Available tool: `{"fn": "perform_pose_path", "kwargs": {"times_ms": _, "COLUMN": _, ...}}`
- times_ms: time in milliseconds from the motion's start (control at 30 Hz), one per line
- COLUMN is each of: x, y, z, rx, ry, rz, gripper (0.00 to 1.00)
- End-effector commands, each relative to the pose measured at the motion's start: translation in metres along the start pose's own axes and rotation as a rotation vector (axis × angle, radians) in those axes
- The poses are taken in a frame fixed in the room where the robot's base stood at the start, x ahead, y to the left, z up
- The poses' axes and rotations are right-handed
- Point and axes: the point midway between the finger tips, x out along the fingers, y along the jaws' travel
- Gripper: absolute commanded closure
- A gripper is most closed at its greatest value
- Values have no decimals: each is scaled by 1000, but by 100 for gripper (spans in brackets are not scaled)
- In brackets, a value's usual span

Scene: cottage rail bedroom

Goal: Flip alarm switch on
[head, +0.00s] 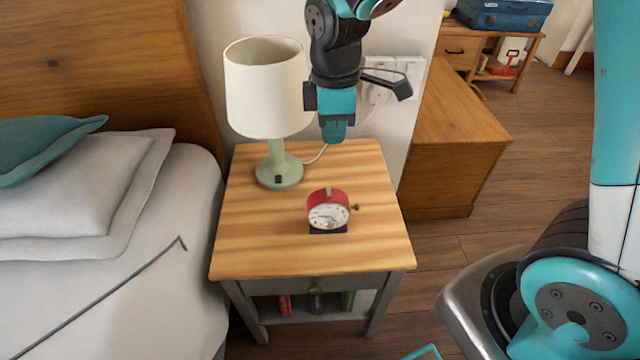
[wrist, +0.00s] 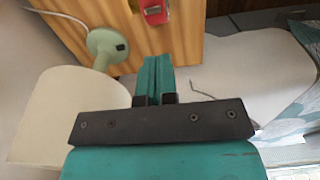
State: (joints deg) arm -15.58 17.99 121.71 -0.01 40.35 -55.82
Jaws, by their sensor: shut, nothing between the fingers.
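A red alarm clock (head: 328,212) with a white face stands on a dark base on the wooden nightstand (head: 265,240). A grey piece (head: 328,193) shows on its top and a small brass knob (head: 355,207) sticks out of its right side. I cannot tell which part is the alarm switch. My gripper (head: 333,130) is shut and empty, pointing down above and behind the clock, apart from it. In the wrist view, my gripper (wrist: 153,65) has its teal fingers together, and part of the red clock (wrist: 151,18) shows at the top edge.
A lamp (head: 266,95) with a cream shade and green base stands left of my gripper, close to it. Its cord runs to wall sockets (head: 395,75) behind. A bed (head: 120,250) lies left of the nightstand. The nightstand top is clear around the clock.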

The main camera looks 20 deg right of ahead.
Motion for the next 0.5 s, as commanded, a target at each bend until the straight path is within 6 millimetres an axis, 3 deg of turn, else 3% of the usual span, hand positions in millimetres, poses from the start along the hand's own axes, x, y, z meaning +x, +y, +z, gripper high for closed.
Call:
{"fn": "perform_pose_path", "kwargs": {"times_ms": 267, "x": 0, "y": -1, "z": -5, "rx": -10, "ry": 0, "rz": 0, "gripper": 100}}
{"fn": "perform_pose_path", "kwargs": {"times_ms": 500, "x": 31, "y": -1, "z": -4, "rx": -9, "ry": -2, "rz": -3, "gripper": 100}}
